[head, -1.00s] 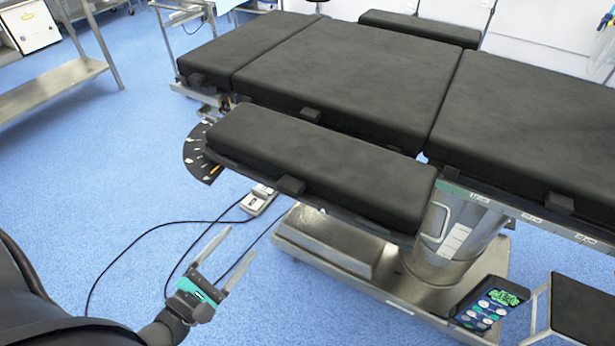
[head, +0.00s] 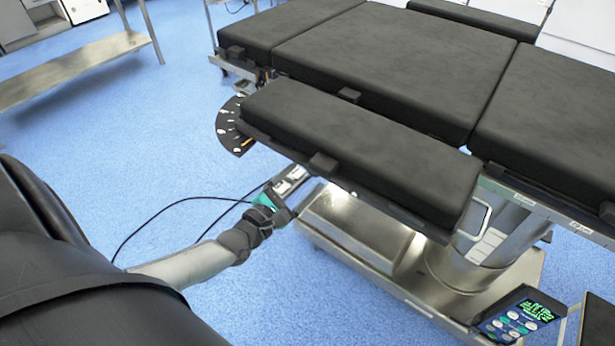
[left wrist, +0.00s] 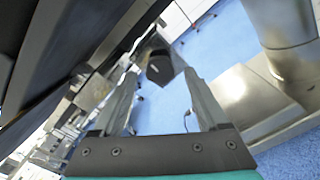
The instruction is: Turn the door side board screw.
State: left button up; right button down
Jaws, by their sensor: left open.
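The side board (head: 350,145) is a long black padded board along the near side of the operating table, with a dark dial plate (head: 232,125) at its left end. In the left wrist view, a dark, rounded knob (left wrist: 160,68), which looks like the board's screw, is below the board's underside. My left gripper (head: 284,192) is below the near edge of the board in the head view, its fingertips hard to make out. In the left wrist view its two fingers (left wrist: 160,80) are open, with the knob showing between and beyond their tips. Contact cannot be told. My right gripper is not in view.
The operating table's black cushions (head: 390,65) lie behind the board. The metal base (head: 355,225) and column stand below it, with a control pad (head: 520,318) at lower right. A black cable (head: 165,210) lies on the blue floor. A steel shelf (head: 75,65) is at the left.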

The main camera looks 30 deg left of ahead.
pick_arm(q)
jog(key=shift+w, duration=0.65)
jog(key=shift+c, duration=0.3)
grip_shut()
